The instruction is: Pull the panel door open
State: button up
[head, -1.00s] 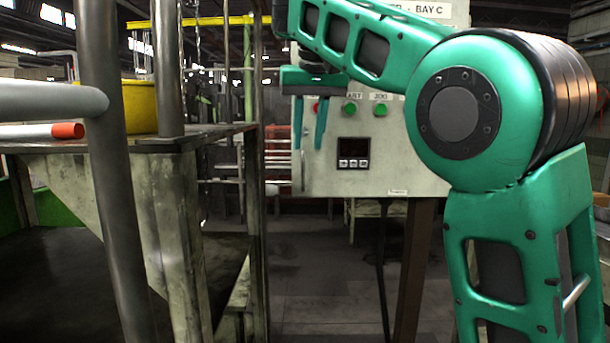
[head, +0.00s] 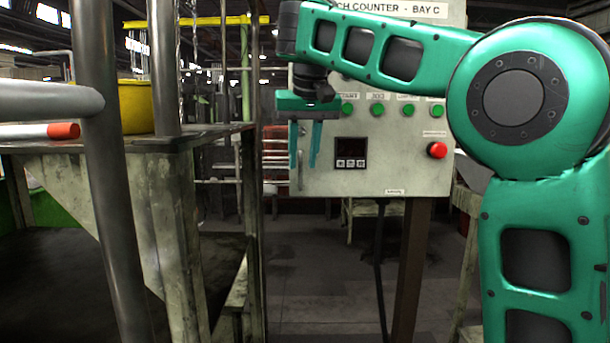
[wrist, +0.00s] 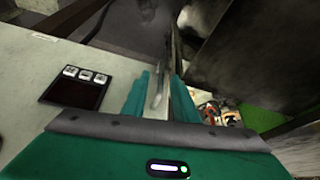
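The panel door is the pale grey front of a control cabinet (head: 375,178), facing me and looking shut. A slim upright metal handle (head: 300,172) is near its left edge. My gripper (head: 303,166) points down in front of that left edge, with its two teal fingers apart. In the wrist view the handle (wrist: 160,94) shows between the open fingers (wrist: 162,76). I cannot tell whether either finger touches it. My gripper and forearm hide part of the upper cabinet.
The door carries a small black display (head: 351,152), green buttons (head: 376,110) and a red button (head: 437,150). A metal-framed bench (head: 150,146) with upright posts and a yellow tub (head: 137,106) stands close on the left. The floor (head: 310,280) below the cabinet's left side looks clear.

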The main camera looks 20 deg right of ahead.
aim_at(301, 169)
jog(key=shift+x, duration=2.2)
jog(key=shift+c, duration=0.2)
grip_shut()
